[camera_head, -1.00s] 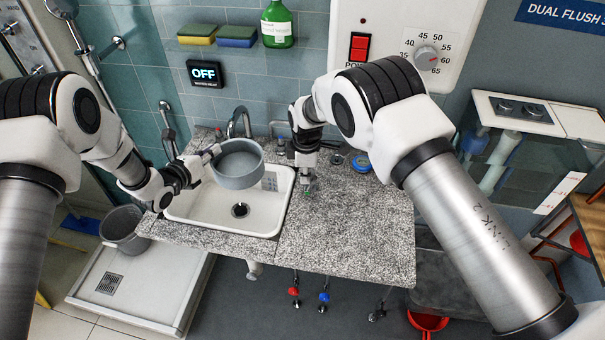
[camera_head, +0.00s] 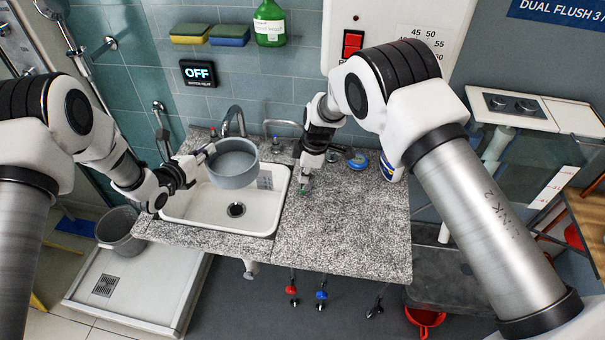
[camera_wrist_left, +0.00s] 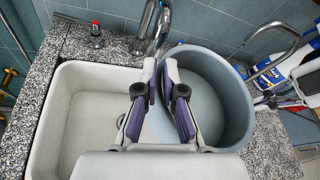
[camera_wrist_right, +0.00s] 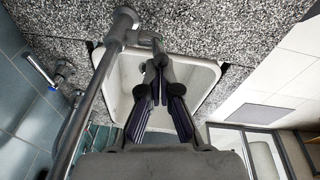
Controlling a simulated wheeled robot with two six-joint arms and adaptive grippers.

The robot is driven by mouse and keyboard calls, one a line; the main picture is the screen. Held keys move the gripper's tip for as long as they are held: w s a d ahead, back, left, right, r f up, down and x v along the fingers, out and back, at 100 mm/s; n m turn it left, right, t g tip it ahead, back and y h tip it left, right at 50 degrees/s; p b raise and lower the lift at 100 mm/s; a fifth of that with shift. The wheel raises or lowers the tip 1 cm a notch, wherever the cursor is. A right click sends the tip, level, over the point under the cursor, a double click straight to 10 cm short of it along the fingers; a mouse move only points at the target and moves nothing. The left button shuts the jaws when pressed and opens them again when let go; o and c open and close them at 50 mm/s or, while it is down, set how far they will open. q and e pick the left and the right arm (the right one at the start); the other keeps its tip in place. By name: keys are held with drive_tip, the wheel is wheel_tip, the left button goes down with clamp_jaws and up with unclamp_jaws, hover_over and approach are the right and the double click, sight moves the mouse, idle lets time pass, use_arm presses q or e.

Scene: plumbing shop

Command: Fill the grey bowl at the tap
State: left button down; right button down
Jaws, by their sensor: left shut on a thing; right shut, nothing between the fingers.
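The grey bowl (camera_head: 232,168) is held upright over the back right part of the white sink (camera_head: 196,207). My left gripper (camera_head: 207,152) is shut on its left rim; the left wrist view shows the fingers (camera_wrist_left: 168,85) across the bowl's wall (camera_wrist_left: 238,125). The chrome tap (camera_head: 235,110) stands behind the bowl; it also shows in the left wrist view (camera_wrist_left: 150,22). I cannot make out water running. My right gripper (camera_head: 304,186) is shut and empty, low over the counter right of the sink, by a small green part.
The granite counter (camera_head: 345,235) is mostly clear at the front right. A bent chrome tube (camera_head: 283,122) rises right of the tap. A blue tin (camera_head: 358,160) and a bottle (camera_head: 391,168) stand near my right arm. A wall display (camera_head: 198,73) reads OFF.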

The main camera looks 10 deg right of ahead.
drive_tip(key=shift+s+d+y, duration=0.1)
drive_tip(key=shift+d+y, duration=0.4)
drive_tip(key=shift+d, duration=0.2)
drive_tip(key=shift+s+d+f, duration=0.25)
drive_tip(key=shift+d+f, duration=0.1)
drive_tip(key=shift+d, duration=0.25)
drive_tip(key=shift+s+d+f, duration=0.2)
drive_tip(key=shift+d+f, duration=0.15)
drive_tip(key=shift+d, duration=0.25)
use_arm(q)
drive_tip(key=shift+d+r, duration=0.1)
drive_tip(key=shift+d, duration=0.1)
drive_tip(key=w+d, duration=0.5)
drive_tip(key=d, duration=0.4)
drive_tip(key=shift+w, duration=0.2)
use_arm(e)
drive_tip(key=s+d+v, duration=0.1)
drive_tip(key=v, duration=1)
drive_tip(key=shift+s+d, duration=0.3)
drive_tip(key=shift+d, duration=0.05)
